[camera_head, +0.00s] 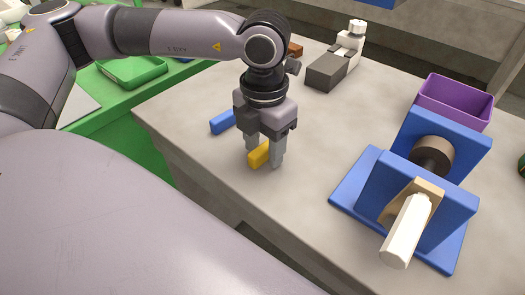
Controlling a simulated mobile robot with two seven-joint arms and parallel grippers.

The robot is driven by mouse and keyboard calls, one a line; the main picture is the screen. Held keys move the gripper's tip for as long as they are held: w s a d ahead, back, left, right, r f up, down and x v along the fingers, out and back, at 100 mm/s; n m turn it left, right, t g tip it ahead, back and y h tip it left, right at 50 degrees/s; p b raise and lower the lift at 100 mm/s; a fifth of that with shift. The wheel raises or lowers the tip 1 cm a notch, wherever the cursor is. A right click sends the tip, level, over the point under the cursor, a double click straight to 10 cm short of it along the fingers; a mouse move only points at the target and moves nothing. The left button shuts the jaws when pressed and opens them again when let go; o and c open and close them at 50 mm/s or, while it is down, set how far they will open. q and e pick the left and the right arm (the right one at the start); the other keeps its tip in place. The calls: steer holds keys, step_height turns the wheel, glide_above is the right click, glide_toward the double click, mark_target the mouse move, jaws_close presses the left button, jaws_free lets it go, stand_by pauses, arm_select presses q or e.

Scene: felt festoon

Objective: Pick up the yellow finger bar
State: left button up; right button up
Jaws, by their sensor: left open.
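The yellow finger bar (259,155) lies on the grey table in the head view. My left gripper (264,162) points down over it, with its two fingers open. The fingertips are low, close to the tabletop, and part of the bar shows between them. One finger hides part of the bar. I cannot tell whether the fingers touch it. My right gripper is not in view.
A blue bar (222,122) lies just left of my gripper. A blue stand (421,188) with a white handle is at the right, a purple bin (453,100) behind it. A grey-and-white device (332,68) stands at the back. Bare tabletop lies between gripper and stand.

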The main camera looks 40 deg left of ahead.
arm_select(q)
jaws_close()
steer(key=shift+r, duration=0.1)
